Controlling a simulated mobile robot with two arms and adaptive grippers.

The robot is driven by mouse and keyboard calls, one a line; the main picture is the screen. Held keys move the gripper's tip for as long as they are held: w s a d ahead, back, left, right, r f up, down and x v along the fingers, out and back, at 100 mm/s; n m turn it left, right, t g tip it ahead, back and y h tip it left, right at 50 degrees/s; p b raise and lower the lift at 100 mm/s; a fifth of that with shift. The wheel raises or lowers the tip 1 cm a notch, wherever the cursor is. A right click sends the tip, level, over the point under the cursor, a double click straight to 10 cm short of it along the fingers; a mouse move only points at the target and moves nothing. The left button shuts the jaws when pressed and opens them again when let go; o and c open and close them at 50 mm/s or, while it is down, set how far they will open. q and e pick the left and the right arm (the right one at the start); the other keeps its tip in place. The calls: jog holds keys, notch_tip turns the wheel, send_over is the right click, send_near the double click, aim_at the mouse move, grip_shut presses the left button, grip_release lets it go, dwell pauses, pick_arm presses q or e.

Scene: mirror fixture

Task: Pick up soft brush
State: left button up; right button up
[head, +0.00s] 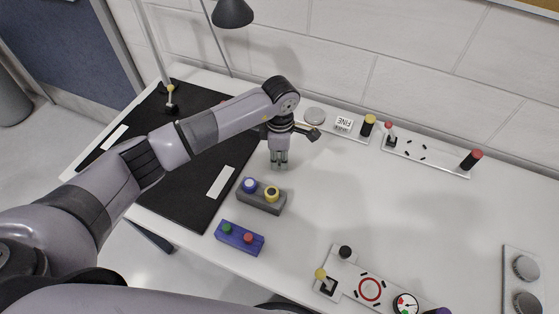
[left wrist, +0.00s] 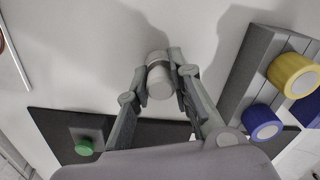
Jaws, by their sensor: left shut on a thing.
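My left gripper (head: 279,163) is over the white table, just beyond the grey block with blue and yellow knobs. In the left wrist view its fingers (left wrist: 160,88) are shut on a pale grey, short cylinder (left wrist: 158,78). This may be the soft brush; its bristles cannot be made out, and the fingers hide its sides. In the head view the cylinder is too small and covered to tell apart from the fingers. My right gripper is not in view.
The grey block (head: 255,202) with blue and yellow knobs stands close to the gripper. A black mat (head: 175,170) lies left. Fixture plates line the back and front; the table's middle right (head: 400,215) is clear.

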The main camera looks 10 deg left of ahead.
pick_arm(q)
grip_shut()
jog(key=shift+r, duration=0.1)
jog(key=shift+w+r, duration=0.1)
jog(key=shift+r, duration=0.2)
notch_tip(320, 180, up, 19)
jog(key=b, duration=0.3)
jog(key=shift+r+b, duration=0.15)
jog(key=shift+b, duration=0.15)
jog(key=shift+o, duration=1.3)
grip_release()
grip_shut()
